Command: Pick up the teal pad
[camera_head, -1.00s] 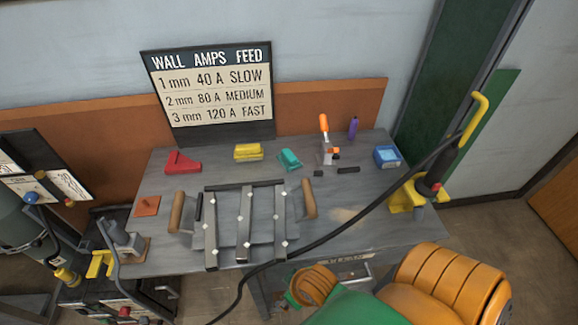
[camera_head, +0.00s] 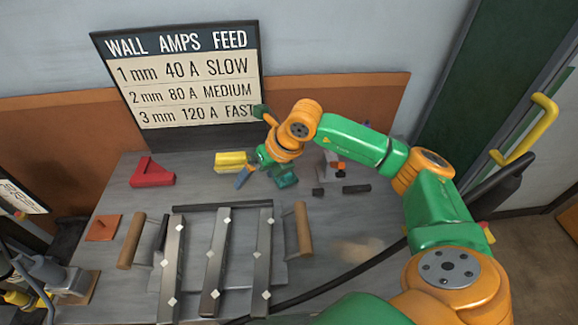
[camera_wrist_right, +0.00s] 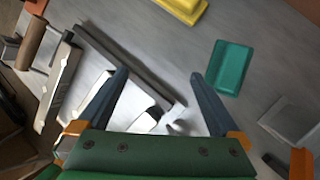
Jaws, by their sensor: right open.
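The teal pad (camera_head: 286,178) lies on the grey table, partly hidden behind my right gripper in the head view. In the right wrist view the whole teal pad (camera_wrist_right: 231,66) shows, a small block with a raised rim, beyond and to the right of the right fingertip. My right gripper (camera_head: 252,172) is above the table just left of the pad. In the wrist view the gripper (camera_wrist_right: 160,72) has its two dark fingers wide apart with nothing held between them. My left gripper is not in view.
A yellow block (camera_head: 230,161) is left of the pad, and a red angled piece (camera_head: 152,172) further left. A frame of metal bars (camera_head: 216,260) with wooden handles fills the front of the table. Dark small pieces (camera_head: 355,189) lie at right. A dark cable (camera_head: 340,284) crosses the front.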

